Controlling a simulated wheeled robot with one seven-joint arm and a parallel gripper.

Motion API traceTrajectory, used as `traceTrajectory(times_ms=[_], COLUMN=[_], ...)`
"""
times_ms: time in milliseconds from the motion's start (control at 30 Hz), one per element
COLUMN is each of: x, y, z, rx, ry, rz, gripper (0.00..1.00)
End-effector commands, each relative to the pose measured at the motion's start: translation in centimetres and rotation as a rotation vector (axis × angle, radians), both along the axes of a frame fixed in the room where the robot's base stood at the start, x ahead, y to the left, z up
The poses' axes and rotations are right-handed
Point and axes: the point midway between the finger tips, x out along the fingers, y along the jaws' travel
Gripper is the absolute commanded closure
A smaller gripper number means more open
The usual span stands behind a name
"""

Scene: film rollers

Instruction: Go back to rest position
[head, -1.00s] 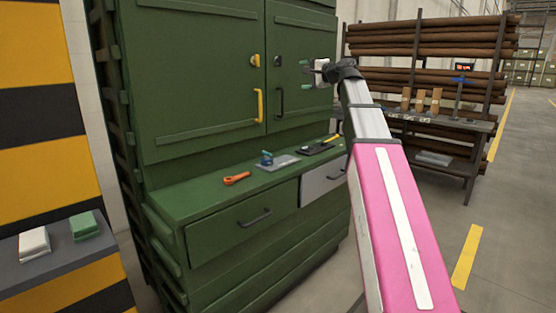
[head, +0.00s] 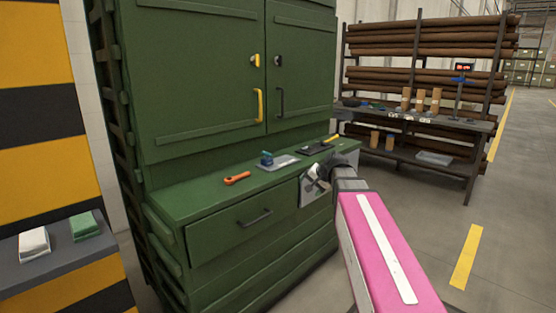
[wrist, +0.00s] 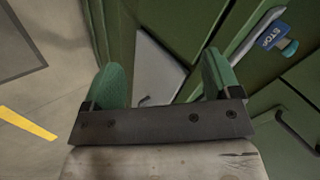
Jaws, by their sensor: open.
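My gripper (wrist: 162,90) is open and empty, its two green fingers spread apart in the wrist view. In the head view my arm reaches in from the lower right, and its end is in front of the right side of the green cabinet (head: 200,80), near the grey drawer front (head: 309,198). The fingertips are hard to make out there. In the wrist view the grey drawer front (wrist: 165,75) shows beyond and between the fingers. I cannot tell whether the gripper touches it.
On the cabinet ledge lie an orange tool (head: 237,178), a blue-handled tool on a plate (head: 268,159) and a yellow-handled item (head: 329,140). A shelf with brown rolls (head: 430,50) stands at right. Floor is open at right.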

Motion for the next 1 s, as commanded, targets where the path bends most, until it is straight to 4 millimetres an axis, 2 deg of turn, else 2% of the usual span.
traceTrajectory(times_ms=[33, 200, 400, 533, 700, 800, 1000], x=[-1.5, -5.6, -11.2, -15.0, -19.0, -20.4, -21.1], y=[-0.2, -1.3, -2.9, -4.0, -5.2, -5.6, -5.9], z=[-2.6, -9.6, -16.8, -20.8, -24.3, -25.4, -25.9], rx=[-0.042, -0.184, -0.342, -0.438, -0.532, -0.563, -0.582], ry=[0.031, 0.122, 0.237, 0.312, 0.391, 0.418, 0.433], rz=[0.018, 0.089, 0.187, 0.259, 0.34, 0.37, 0.387], gripper=[0.17, 0.17, 0.17, 0.17, 0.17, 0.17, 0.17])
